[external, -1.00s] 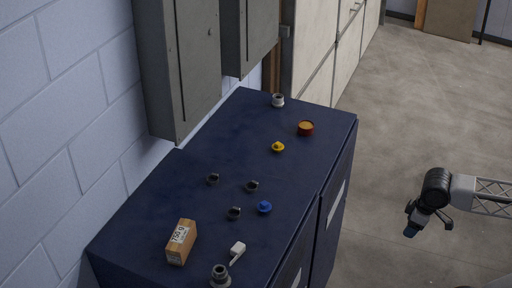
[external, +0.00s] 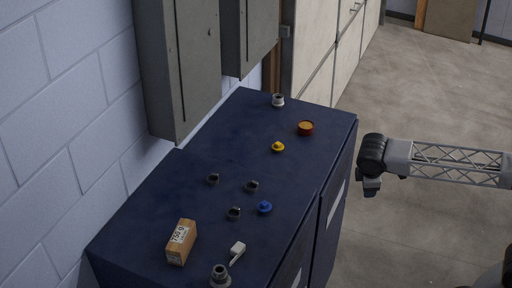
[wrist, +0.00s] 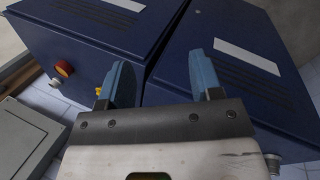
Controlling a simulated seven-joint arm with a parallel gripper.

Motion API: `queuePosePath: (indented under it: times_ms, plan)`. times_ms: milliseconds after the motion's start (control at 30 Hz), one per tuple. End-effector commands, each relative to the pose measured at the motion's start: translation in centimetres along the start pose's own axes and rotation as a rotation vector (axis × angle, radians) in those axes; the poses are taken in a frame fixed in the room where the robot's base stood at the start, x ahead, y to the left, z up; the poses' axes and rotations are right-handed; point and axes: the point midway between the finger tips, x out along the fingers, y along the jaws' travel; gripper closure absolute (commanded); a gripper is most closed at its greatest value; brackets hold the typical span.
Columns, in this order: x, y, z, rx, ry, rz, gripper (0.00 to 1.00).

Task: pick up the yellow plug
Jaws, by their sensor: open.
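The yellow plug (external: 278,147) sits on top of the dark blue cabinet (external: 190,165), toward its far right part in the external view. My gripper (external: 371,188) is to the right of the cabinet, beyond its right edge and apart from the plug. In the wrist view, my gripper's two blue fingers (wrist: 163,82) are spread with nothing between them, facing the cabinet's dark blue front. A small yellow spot, which looks like the plug (wrist: 98,91), shows just left of the left finger.
A red-orange round cap (external: 305,128) and a white fitting (external: 278,100) stand beyond the plug. A blue plug (external: 265,207), several grey fittings (external: 252,186), a cardboard box (external: 181,242) and a white tool (external: 237,252) lie nearer. Grey wall boxes (external: 180,70) overhang the left edge.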

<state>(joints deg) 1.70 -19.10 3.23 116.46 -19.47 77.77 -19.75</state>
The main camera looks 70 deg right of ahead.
Motion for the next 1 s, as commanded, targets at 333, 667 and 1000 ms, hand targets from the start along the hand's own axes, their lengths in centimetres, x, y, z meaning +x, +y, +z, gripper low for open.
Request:
queuePosePath:
  times_ms: [333,667,1000]
  plan:
    - [0.2,6.0,-6.5,-0.174,-0.135,0.087,0.41]
    - [1.3,11.4,-12.6,-0.333,-0.273,0.152,0.41]
    - [3.2,16.6,-19.1,-0.488,-0.427,0.201,0.41]
